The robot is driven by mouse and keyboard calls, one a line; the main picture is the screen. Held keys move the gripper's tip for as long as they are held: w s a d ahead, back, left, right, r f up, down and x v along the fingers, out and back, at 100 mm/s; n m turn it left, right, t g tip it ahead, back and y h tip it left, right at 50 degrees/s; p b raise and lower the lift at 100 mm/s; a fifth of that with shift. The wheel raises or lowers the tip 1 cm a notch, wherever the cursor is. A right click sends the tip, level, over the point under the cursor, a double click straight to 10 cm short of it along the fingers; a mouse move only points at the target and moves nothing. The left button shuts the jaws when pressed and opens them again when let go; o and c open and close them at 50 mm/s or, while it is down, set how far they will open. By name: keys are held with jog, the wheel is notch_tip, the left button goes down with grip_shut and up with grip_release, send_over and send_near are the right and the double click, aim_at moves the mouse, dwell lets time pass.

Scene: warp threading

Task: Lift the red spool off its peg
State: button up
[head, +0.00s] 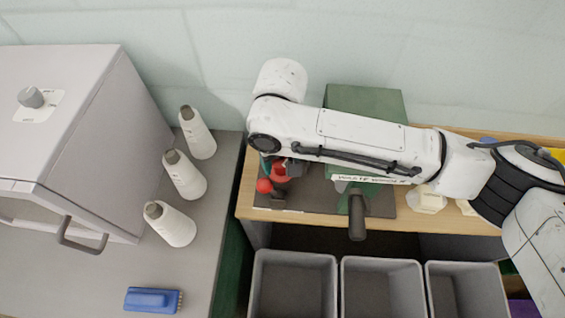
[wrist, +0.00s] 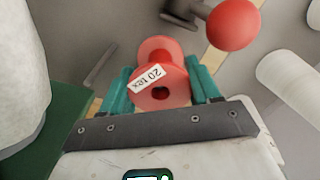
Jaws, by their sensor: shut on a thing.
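The red spool (wrist: 160,70) with a white "20 tex" label (wrist: 146,79) stands between the two teal fingers of my gripper (wrist: 160,82) in the wrist view. The fingers are shut on it from both sides. Its flange faces the camera, with a dark hole in it. In the head view the red spool (head: 280,172) shows only partly below my arm, at the left end of the wooden bench, with my gripper (head: 272,168) mostly hidden there. The peg is hidden, so I cannot tell whether the spool is still around it.
A red ball knob (wrist: 233,24) stands close beside the spool; it also shows in the head view (head: 263,186). A green machine (head: 365,103) with a dark handle is to the right. Grey bins (head: 292,257) stand in front. White cones (head: 185,175) stand on the left counter.

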jog(key=shift+c, duration=1.1)
jog(key=shift+r+p, duration=3.8)
jog(key=shift+p, duration=0.05)
